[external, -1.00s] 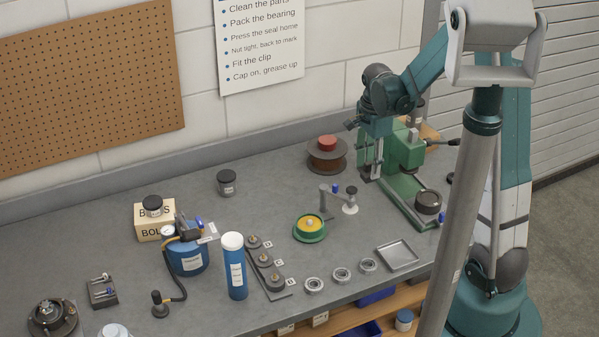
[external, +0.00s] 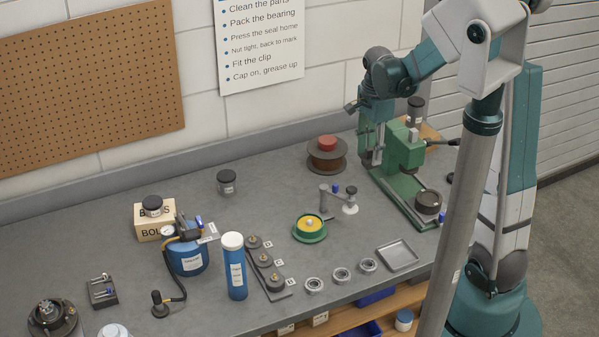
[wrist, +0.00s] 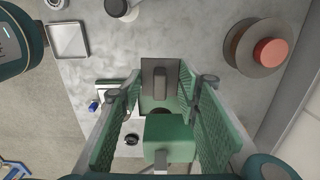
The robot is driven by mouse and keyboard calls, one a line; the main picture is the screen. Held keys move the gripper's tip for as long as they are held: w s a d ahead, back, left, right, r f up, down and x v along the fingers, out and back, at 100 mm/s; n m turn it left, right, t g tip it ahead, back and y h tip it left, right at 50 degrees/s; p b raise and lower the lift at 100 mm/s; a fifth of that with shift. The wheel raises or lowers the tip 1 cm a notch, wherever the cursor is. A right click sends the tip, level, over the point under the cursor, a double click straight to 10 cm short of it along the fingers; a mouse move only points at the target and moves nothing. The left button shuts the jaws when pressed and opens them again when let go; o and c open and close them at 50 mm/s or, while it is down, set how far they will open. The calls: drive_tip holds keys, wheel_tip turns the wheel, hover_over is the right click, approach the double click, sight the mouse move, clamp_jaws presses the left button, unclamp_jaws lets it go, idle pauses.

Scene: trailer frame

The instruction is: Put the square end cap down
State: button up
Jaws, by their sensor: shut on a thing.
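My gripper (external: 370,152) is beside the green press (external: 405,160) at the back right of the bench. In the wrist view my gripper (wrist: 160,88) has its two green textured fingers on either side of a grey square piece with a raised bar, which looks like the square end cap (wrist: 158,72). The fingers are shut on it. The press's green block (wrist: 168,130) shows close between the fingers, nearer the camera. In the external view the cap is mostly hidden by the fingers. I cannot tell whether it touches anything below.
A reel with a red top (external: 327,157) stands left of my gripper. A small post stand (external: 326,200), a green-and-yellow round part (external: 310,228) and a shallow metal tray (external: 397,256) lie nearer the front. The bench between reel and press is clear.

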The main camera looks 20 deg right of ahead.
sight(372, 148)
wheel_tip(372, 148, up, 6)
drive_tip(key=shift+f, duration=0.2)
drive_tip(key=shift+w+a+r, duration=0.1)
drive_tip(key=shift+a+r, duration=0.05)
drive_tip(key=shift+r, duration=0.2)
drive_tip(key=w+a+n, duration=0.3)
drive_tip(key=a+n, duration=0.1)
drive_tip(key=a, duration=1)
drive_tip(key=w+a+r+n, duration=0.1)
drive_tip(key=w+a+n, duration=0.25)
drive_tip(key=a, duration=1.05)
drive_tip(key=w+a+n, duration=0.3)
drive_tip(key=w+a, duration=0.1)
drive_tip(key=a, duration=1)
drive_tip(key=s+a+n, duration=0.3)
drive_tip(key=s+a, duration=0.1)
drive_tip(key=a, duration=0.7)
drive_tip(key=s+a+f+n, duration=0.15)
drive_tip(key=s+a, duration=0.25)
drive_tip(key=a, duration=0.7)
drive_tip(key=s+a+n, duration=0.3)
drive_tip(key=s+a, duration=0.2)
drive_tip(key=a, duration=0.7)
wheel_tip(372, 148, down, 11)
drive_tip(key=shift+w+d+r+b, duration=0.15)
drive_tip(key=shift+b, duration=0.25)
